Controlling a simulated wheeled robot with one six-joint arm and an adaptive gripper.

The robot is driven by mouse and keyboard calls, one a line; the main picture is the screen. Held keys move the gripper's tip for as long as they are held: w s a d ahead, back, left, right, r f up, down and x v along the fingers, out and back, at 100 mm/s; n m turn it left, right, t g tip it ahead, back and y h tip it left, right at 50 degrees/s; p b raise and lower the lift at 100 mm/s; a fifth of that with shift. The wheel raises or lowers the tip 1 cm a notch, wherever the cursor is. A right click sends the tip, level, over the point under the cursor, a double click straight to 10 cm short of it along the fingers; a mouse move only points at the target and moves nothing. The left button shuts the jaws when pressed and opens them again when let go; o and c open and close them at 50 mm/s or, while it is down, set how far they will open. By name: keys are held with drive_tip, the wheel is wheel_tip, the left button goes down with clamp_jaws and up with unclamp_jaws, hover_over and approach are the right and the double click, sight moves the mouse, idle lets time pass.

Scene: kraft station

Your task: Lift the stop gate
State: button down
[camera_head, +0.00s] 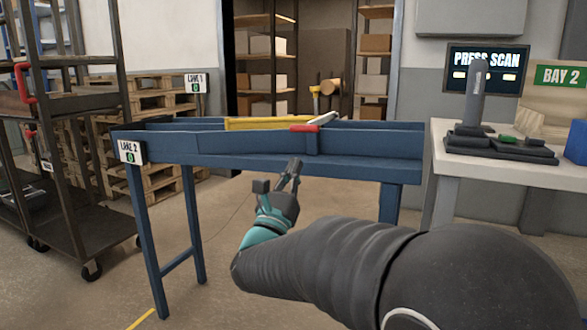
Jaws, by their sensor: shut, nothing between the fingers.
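A red piece (304,128) sits on the near side wall of the blue conveyor lane (235,143), with a pale bar (324,119) running back from it across the lane. This looks like the stop gate, lying low over the lane. My gripper (294,167) is shut and empty. In the picture it is just below and in front of the lane's near side, a little left of the red piece. No contact with the gate shows. The lane's floor under the bar is hidden by the near wall.
A yellow strip (268,123) lies along the lane left of the gate. A white table (500,165) with a scanner (475,95) stands at the right. A dark cart (65,200) stands at the left. The floor before the lane is clear.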

sight(304, 145)
drive_tip(key=p+x, duration=0.1)
drive_tip(key=x, duration=0.6)
drive_tip(key=shift+w, duration=0.15)
drive_tip(key=shift+d+r, duration=0.1)
drive_tip(key=shift+r, duration=0.05)
